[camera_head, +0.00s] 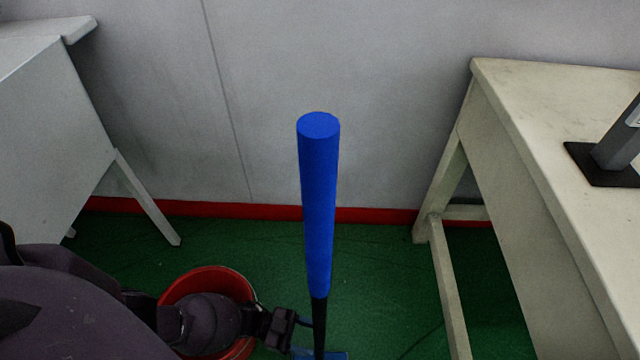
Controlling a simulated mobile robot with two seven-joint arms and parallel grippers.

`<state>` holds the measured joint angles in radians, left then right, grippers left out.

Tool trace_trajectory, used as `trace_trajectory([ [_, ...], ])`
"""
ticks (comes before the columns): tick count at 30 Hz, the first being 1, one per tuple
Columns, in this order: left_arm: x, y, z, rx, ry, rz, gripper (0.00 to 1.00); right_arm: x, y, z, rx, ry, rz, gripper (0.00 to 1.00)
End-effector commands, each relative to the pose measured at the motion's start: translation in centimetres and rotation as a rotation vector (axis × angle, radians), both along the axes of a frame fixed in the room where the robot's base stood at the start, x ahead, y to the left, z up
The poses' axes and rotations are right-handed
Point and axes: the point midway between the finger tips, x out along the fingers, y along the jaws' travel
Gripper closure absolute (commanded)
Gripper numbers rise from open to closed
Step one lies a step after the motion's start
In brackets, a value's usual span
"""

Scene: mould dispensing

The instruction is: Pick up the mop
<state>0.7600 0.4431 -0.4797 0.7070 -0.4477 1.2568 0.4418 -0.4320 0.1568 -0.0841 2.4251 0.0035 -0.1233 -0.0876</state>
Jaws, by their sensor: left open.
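The mop stands upright in the middle of the view, with a thick blue handle (319,205) on top and a thinner black shaft (319,325) below. A bit of blue shows at its foot, at the bottom edge of the picture. My left gripper (302,334) is low, at the left side of the black shaft and below the blue handle. It is open. Whether its fingers reach around the shaft or touch it cannot be told. My right gripper is out of the picture.
A red bucket (222,277) stands on the green floor (385,285), partly hidden behind my left arm. A pale table (545,130) with a grey device on a black base (608,165) is at right. Another table (45,110) is at left. A grey wall closes the back.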

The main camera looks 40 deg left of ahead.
Motion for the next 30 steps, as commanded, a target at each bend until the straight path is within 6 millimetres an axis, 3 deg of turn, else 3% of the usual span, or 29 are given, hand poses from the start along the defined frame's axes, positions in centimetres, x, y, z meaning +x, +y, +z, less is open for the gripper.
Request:
trace_trajectory([
  [10, 1.2, -4.1, -0.3, -0.002, 0.0, -0.001, 0.43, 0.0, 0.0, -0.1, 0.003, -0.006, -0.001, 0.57],
  [19, 1.5, -4.6, -0.3, 0.001, 0.001, -0.001, 0.43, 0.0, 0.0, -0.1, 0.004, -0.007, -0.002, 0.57],
  [30, 1.5, -4.6, -0.3, 0.001, 0.001, 0.0, 1.0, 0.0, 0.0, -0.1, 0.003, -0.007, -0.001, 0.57],
])
